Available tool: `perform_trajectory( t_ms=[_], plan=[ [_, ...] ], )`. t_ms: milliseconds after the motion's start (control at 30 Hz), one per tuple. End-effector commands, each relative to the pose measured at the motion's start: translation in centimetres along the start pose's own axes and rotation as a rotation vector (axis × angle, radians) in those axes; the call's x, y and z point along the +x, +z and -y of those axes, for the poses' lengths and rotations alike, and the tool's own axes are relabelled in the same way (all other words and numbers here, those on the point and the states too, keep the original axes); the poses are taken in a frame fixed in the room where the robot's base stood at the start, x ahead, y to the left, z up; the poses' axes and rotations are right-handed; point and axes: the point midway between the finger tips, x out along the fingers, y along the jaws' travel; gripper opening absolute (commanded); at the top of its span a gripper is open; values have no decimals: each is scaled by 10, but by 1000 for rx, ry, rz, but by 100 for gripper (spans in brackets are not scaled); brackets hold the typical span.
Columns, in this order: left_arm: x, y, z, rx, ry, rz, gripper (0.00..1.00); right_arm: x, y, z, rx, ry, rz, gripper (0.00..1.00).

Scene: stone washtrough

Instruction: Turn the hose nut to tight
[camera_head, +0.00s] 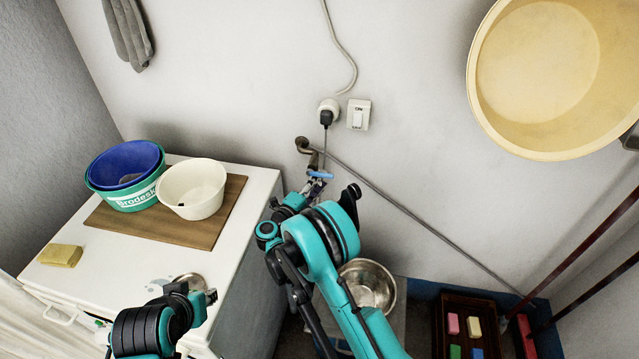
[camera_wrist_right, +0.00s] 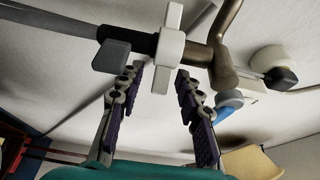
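The hose nut (camera_wrist_right: 170,48) is a pale winged piece at the end of the grey hose (camera_wrist_right: 50,22), beside a dark collar with a grey tab (camera_wrist_right: 110,56). It joins the bronze tap pipe (camera_wrist_right: 226,55). My right gripper (camera_wrist_right: 158,80) is open, its two fingers apart just below the nut, whose lower wing reaches toward the gap. I cannot tell whether they touch. In the head view my right gripper (camera_head: 318,186) is at the tap and largely hides the nut. My left gripper (camera_head: 195,293) seems open and empty over the white cabinet's front.
The tap's blue handle (camera_head: 321,174) is close to my right gripper. A socket with plug (camera_head: 328,110) and a switch (camera_head: 358,114) are above. Tubs (camera_head: 191,189) stand on a wooden board (camera_head: 220,215) on the white cabinet (camera_head: 265,180). A steel bowl (camera_head: 368,285) sits below.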

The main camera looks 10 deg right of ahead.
Motion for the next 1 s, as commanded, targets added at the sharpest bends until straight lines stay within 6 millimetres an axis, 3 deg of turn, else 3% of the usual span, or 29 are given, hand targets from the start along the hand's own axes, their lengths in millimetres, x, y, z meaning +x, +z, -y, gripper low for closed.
perform_trajectory(
  t_ms=[33,133,167,433,800,1000],
  plan=[
    [0,0,0,0,0,0,29,0,0,0,0,0,0,30],
    [0,0,0,0,0,0,29,0,0,0,0,0,0,4],
    [0,0,0,0,0,0,29,0,0,0,0,0,0,0],
    [2,2,0,0,0,0,29,2,-1,-1,0,0,25,0],
    [20,14,0,0,0,0,29,14,-6,-2,0,0,322,0],
    [22,16,0,0,0,0,29,15,-5,0,0,0,393,0]
  ],
)
